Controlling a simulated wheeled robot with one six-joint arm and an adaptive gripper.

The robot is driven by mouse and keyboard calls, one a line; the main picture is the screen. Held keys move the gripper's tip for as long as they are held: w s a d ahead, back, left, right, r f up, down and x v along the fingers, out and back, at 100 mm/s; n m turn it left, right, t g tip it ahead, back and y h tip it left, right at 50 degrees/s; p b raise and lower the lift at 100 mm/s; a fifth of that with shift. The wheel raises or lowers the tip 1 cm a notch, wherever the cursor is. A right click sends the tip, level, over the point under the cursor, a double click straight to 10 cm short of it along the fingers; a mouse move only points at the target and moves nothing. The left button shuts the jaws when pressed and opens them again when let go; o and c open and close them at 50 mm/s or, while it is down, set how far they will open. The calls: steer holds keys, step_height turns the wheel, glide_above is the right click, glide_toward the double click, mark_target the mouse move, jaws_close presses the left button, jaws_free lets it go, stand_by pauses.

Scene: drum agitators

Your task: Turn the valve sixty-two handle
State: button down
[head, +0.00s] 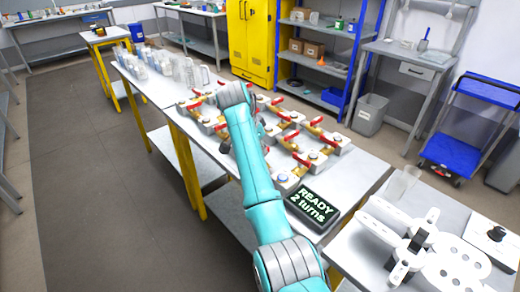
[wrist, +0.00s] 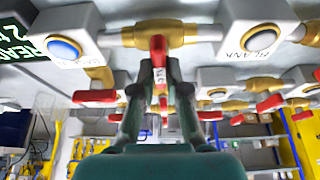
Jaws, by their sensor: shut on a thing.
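In the wrist view, my gripper (wrist: 160,92) is shut on a red valve handle (wrist: 158,48), with one finger on each side of it. The handle sits on a brass valve body (wrist: 160,33) joined to pipes on both sides. A small pale tag shows between the fingers, but its number is too small to read, so I cannot tell if this is valve sixty-two. In the head view, my arm hides the gripper and the gripped handle. Several red-handled brass valves (head: 315,130) stand in rows on the bench.
A dark display (head: 313,207) reading "READY 2 turns" lies at the bench's near end. In the wrist view, a block with a blue button (wrist: 65,45) and a "BLANK" block (wrist: 262,38) flank the valve. Neighbouring red handles (wrist: 95,96) are close. Clear jars (head: 190,72) stand farther back.

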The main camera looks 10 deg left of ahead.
steer(key=c, duration=1.2)
jaws_free()
steer(key=shift+v, duration=3.75)
steer(key=shift+f, duration=0.1)
